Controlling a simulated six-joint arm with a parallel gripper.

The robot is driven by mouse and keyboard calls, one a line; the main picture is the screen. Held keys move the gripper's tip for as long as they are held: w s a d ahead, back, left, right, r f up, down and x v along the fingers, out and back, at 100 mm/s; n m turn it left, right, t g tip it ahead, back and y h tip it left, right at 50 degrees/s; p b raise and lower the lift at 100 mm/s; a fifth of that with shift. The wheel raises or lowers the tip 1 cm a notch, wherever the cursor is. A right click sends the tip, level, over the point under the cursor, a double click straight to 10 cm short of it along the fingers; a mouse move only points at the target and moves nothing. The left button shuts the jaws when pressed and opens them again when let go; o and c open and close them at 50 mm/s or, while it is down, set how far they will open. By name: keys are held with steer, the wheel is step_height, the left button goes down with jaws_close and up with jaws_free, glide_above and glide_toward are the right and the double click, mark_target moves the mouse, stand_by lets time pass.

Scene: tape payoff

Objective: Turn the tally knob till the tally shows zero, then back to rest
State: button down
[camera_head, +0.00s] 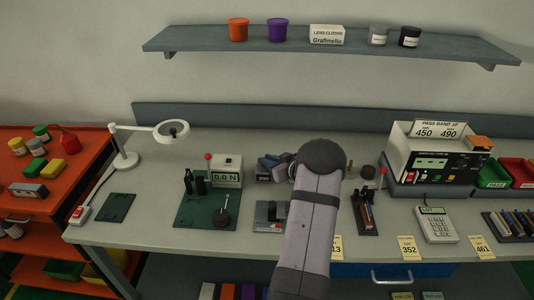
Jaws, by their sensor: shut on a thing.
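The tally (263,178) is a small dark box with pale digits on the bench, left of my arm's wrist. Its digits look like zeros but are too small to read surely. My gripper (267,164) reaches down to the left, at the tally's top and right side, and is shut. The tally knob is hidden behind the jaws, which are closed on it at the tally. My forearm covers the bench to the right of it.
A green plate (190,215) with a 0.0 N force meter (227,174) and a red-tipped lever stands left. A grey fixture (268,218) lies in front of the tally. The pass band tester (435,155) stands right.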

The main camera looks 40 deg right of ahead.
steer(key=n+y, duration=0.3)
steer(key=shift+d+f+y, duration=0.15)
steer(key=shift+d+y, duration=0.15)
steer(key=shift+d, duration=0.05)
steer(key=shift+n+y+b, duration=0.6)
steer(key=shift+y+b, duration=0.1)
steer(key=shift+g, duration=0.3)
steer(key=shift+r+n+y+b, duration=0.2)
steer(key=shift+n+y+b, duration=0.2)
steer(key=shift+y+b, duration=0.1)
steer(key=c, duration=1.7)
jaws_free()
